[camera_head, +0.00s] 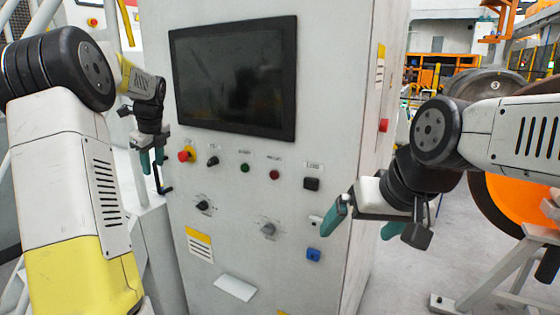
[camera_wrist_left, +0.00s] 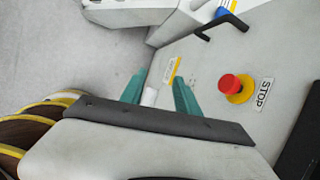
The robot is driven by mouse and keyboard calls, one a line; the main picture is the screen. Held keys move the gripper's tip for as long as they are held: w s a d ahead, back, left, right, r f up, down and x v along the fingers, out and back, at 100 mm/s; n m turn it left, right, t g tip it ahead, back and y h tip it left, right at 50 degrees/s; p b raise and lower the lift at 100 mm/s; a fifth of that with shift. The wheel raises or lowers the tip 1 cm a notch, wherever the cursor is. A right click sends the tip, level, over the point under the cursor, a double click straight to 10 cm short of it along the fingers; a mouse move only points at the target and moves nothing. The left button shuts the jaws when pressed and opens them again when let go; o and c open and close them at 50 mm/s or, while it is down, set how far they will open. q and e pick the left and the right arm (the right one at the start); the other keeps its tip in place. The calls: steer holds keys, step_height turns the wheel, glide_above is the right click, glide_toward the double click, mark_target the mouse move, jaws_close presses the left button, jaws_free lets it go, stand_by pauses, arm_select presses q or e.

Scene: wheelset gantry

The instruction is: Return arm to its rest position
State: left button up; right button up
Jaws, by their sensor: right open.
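My left gripper (camera_head: 153,162) hangs fingers-down at the left edge of the grey control cabinet (camera_head: 240,205), left of its red emergency stop (camera_head: 186,156). In the left wrist view its two teal fingers (camera_wrist_left: 160,95) stand apart, with a small whitish piece showing between them. I see nothing clearly gripped. The emergency stop also shows in that view (camera_wrist_left: 231,86), beside a STOP label. My right gripper (camera_head: 364,222) is open and empty in front of the cabinet's right edge. It is right of the blue button (camera_head: 313,254); its fingers point down, apart from each other.
The cabinet carries a dark screen (camera_head: 235,76), several knobs and buttons, and a black handle (camera_head: 164,187) low on its left edge. An orange wheel (camera_head: 520,205) and a grey stand (camera_head: 490,270) are at the right.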

arm_select(q)
steer(key=s+d+r+n+t+h, duration=0.1)
steer(key=s+d+r+n+h, duration=0.15)
steer(key=s+d+n, duration=0.65)
steer(key=s+d+r+n+t+h, duration=0.1)
steer(key=s+d+r+n, duration=0.3)
steer(key=s+d, duration=0.8)
steer(key=s+d+f+n, duration=0.1)
steer(key=s+f+n, duration=0.2)
steer(key=s, duration=0.3)
steer(key=s+d+f+n+h, duration=0.1)
steer(key=s+d+f+n, duration=0.1)
steer(key=s+n, duration=0.3)
steer(key=shift+s+d+f+t, duration=0.3)
steer(key=shift+s+f, duration=0.2)
steer(key=shift+s, duration=0.2)
steer(key=shift+h, duration=0.25)
